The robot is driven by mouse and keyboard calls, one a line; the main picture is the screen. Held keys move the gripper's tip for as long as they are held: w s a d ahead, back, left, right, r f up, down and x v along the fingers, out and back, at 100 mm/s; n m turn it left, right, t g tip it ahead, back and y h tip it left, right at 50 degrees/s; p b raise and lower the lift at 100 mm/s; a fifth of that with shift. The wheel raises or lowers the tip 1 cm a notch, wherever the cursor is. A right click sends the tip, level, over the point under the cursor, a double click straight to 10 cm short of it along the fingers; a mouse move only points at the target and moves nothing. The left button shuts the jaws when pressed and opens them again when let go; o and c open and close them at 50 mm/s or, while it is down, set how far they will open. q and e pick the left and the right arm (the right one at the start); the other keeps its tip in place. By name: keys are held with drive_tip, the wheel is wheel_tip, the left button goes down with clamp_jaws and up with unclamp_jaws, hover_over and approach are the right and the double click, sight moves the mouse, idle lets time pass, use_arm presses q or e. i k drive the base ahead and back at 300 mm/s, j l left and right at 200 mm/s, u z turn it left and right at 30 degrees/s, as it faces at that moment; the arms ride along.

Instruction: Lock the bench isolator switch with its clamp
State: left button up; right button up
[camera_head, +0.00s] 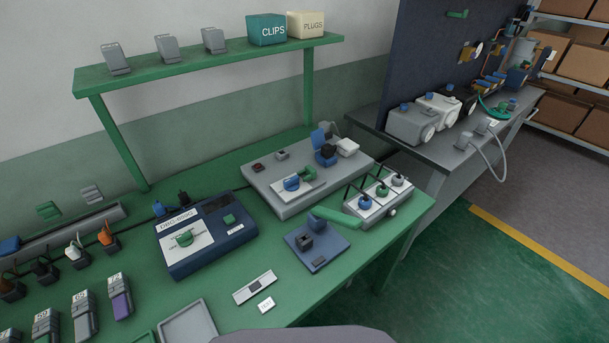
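Several switch-like devices stand on the green bench (225,308), and I cannot tell for certain which is the isolator. A grey panel box (290,208) carries a white plate with a blue rotary knob (291,183) and a green handle (308,174) beside it. At its far end is a black knob (326,151) with an upright blue flap (318,138). A blue base plate (318,263) in front holds a dark block (304,241), with a green lever (336,217) behind it. No part is clearly identifiable as the clamp. Neither gripper is in view.
A blue instrument box (208,262) with a green knob stands left of centre. A low box (378,222) with three knobs is at the bench's right edge. A grey tray (188,325) lies in front. A green shelf (210,62) overhangs the back. A second table (440,152) stands right.

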sight(311, 173)
drive_tip(key=l+u, duration=0.3)
drive_tip(key=k+l+u, duration=0.1)
drive_tip(key=l+u, duration=0.2)
drive_tip(key=k+l+u, duration=0.15)
drive_tip(key=l+u, duration=0.15)
drive_tip(key=l, duration=0.15)
